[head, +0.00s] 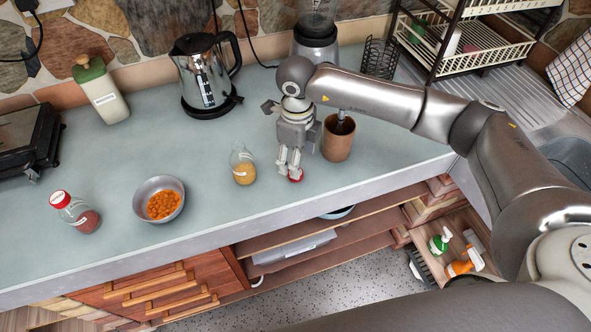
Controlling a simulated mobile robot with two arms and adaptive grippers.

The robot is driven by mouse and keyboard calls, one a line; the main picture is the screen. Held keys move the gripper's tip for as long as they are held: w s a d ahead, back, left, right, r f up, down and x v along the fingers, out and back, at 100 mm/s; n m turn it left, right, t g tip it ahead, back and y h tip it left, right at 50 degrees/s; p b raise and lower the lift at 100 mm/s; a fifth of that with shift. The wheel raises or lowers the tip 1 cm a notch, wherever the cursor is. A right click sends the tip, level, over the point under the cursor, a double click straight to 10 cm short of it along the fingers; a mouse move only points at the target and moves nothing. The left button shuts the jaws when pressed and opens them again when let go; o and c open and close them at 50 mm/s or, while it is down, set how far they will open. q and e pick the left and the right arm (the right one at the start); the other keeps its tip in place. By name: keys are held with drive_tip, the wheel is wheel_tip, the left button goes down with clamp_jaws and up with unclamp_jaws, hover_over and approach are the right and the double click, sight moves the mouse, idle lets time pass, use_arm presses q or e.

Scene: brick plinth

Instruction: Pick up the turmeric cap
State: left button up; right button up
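The red cap (296,175) is on the grey counter near its front edge, at the fingertips of my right gripper (289,170). The gripper points down, and its fingers partly hide the cap. The fingers look a little apart. I cannot tell whether they grip the cap or only stand beside it. An uncapped glass jar (243,168) with yellow-orange powder stands just left of the gripper. My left gripper is not in view.
A copper-coloured pot (338,139) stands close right of the gripper. A bowl of orange pieces (161,199) and a red-capped jar (77,213) stand left. A kettle (206,77), bottle (101,91) and blender (316,40) stand behind. The counter's middle left is clear.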

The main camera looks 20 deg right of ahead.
drive_tip(key=f+p, duration=0.2)
drive_tip(key=f, duration=0.1)
drive_tip(key=f+p, duration=0.1)
drive_tip(key=f, duration=0.1)
drive_tip(key=shift+w+a+f, duration=0.1)
drive_tip(key=shift+w, duration=0.15)
drive_tip(key=shift+f, duration=0.35)
drive_tip(key=shift+c, duration=0.5)
drive_tip(key=c, duration=0.7)
